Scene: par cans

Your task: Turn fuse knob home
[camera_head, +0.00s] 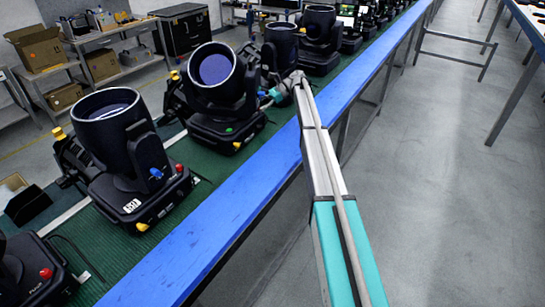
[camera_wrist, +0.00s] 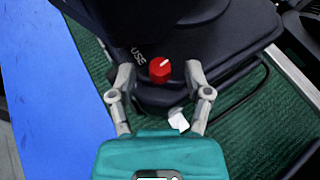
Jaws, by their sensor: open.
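The red fuse knob (camera_wrist: 160,69) sits on the dark base of a par can (camera_wrist: 190,30) in the wrist view. A white pointer line on its face points to the upper right. White "USE" lettering (camera_wrist: 138,56) shows to its left. My gripper (camera_wrist: 161,75) is open, with one finger on each side of the knob and a visible gap at both sides. In the head view my gripper (camera_head: 283,90) is small, beside the lamps at the bench's edge. The knob cannot be made out there.
Several black par cans (camera_head: 112,125) stand in a row on the green bench mat (camera_head: 205,165). A blue rail (camera_head: 215,215) runs along the bench edge. A white tag (camera_wrist: 179,121) lies between my fingers.

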